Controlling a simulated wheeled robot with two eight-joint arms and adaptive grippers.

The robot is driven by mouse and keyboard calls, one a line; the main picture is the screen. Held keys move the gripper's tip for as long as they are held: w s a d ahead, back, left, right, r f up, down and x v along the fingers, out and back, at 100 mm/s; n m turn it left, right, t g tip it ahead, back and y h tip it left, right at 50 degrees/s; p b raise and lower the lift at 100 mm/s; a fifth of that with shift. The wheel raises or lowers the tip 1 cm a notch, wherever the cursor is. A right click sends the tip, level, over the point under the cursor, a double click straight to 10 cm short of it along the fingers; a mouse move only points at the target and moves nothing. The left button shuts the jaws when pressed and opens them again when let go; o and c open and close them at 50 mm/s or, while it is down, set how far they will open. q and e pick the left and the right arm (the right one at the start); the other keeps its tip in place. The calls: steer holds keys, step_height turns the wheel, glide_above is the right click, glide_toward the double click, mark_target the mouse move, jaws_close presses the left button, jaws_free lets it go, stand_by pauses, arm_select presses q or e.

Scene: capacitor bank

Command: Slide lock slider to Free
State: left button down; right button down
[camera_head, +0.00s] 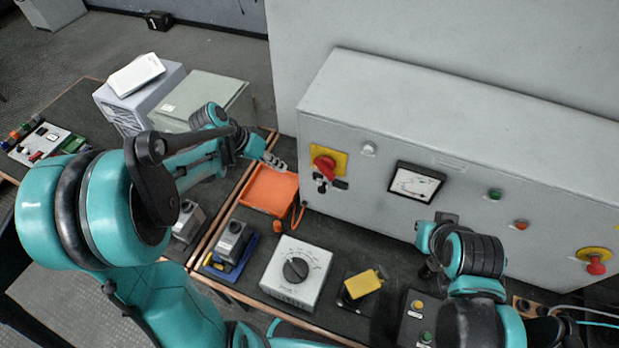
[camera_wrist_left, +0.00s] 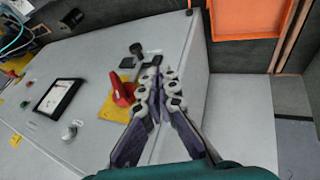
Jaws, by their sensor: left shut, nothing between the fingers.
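The grey cabinet (camera_head: 450,150) carries a red rotary handle (camera_head: 325,167) on a yellow plate; the handle also shows in the left wrist view (camera_wrist_left: 122,90). Below the handle are small black parts, including a dark block (camera_head: 341,184) and a round-ended piece (camera_wrist_left: 136,49). Which of them is the lock slider, and its Free mark, I cannot tell. My left gripper (camera_head: 281,167) is shut and empty, left of the handle; its fingertips (camera_wrist_left: 160,69) appear close to the black parts. Contact cannot be told. My right gripper's fingers are not clear beside my right arm.
An orange tray (camera_head: 270,190) lies below my left gripper. A grey dial box (camera_head: 296,272), a yellow-topped block (camera_head: 362,284) and a button box (camera_head: 418,318) stand on the bench. A panel meter (camera_head: 416,183) and an emergency stop (camera_head: 596,264) are on the cabinet.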

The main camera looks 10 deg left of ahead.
arm_select(q)
steer(key=shift+d, duration=0.1)
